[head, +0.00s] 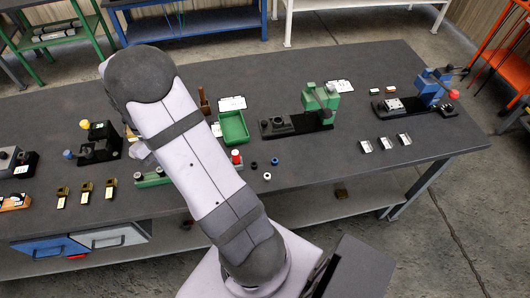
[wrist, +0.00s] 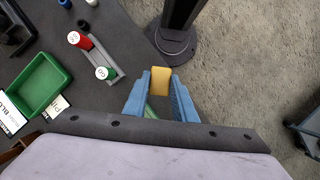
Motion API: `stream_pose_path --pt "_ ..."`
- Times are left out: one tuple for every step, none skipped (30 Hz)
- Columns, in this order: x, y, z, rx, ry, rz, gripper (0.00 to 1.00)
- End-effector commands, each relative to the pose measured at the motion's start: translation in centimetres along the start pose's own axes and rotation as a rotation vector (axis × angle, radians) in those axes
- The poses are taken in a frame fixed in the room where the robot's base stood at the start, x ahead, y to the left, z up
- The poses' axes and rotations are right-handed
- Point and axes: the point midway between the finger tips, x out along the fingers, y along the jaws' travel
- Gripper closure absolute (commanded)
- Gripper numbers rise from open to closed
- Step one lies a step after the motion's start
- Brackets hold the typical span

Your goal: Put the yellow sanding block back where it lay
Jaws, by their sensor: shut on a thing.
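The yellow sanding block (wrist: 160,80) shows in the wrist view between the blue fingers of my gripper (wrist: 160,84). The fingers are shut on it, and its far end sticks out past them. In the wrist view the grey floor and the table's edge lie beyond and around the block. Its height above the table cannot be told. In the head view my arm hides most of the gripper, and I cannot make out the block for certain.
A green tray (head: 233,127) lies mid-table, also in the wrist view (wrist: 38,84). A green fixture (head: 318,103) and a blue fixture (head: 430,88) stand to the right. Dark tabletop (head: 300,160) is clear toward the front.

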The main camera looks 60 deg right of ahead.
Motion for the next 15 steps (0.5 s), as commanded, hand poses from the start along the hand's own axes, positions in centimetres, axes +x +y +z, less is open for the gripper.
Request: stream_pose_path --pt "1.4 2.2 0.9 0.014 0.001 -0.006 0.97" --pt "1.9 3.4 1.6 0.014 0.001 -0.005 0.97" --pt "2.6 4.9 2.6 0.015 0.000 -0.006 0.97" --pt "3.2 6.0 3.5 0.016 -0.001 -0.006 0.97" --pt "3.8 7.1 4.3 0.017 0.001 -0.006 0.97" --pt "4.7 8.4 5.5 0.017 -0.001 -0.006 0.97" --pt "5.3 9.3 6.4 0.017 -0.001 -0.007 0.97" --pt "6.0 10.2 7.4 0.015 -0.001 -0.006 0.97" --pt "6.8 11.3 8.7 0.015 -0.001 -0.006 0.97" --pt "7.5 12.0 9.7 0.014 -0.001 -0.005 0.97" --pt "8.2 12.7 10.7 0.015 -0.001 -0.006 0.97" --pt "9.1 13.5 12.1 0.014 -0.002 -0.005 0.97" --pt "9.8 13.9 13.1 0.012 -0.002 -0.005 0.97" --pt "10.5 14.4 14.2 0.011 -0.002 -0.004 0.97" --pt "11.4 14.9 15.4 0.009 -0.001 -0.003 0.97"
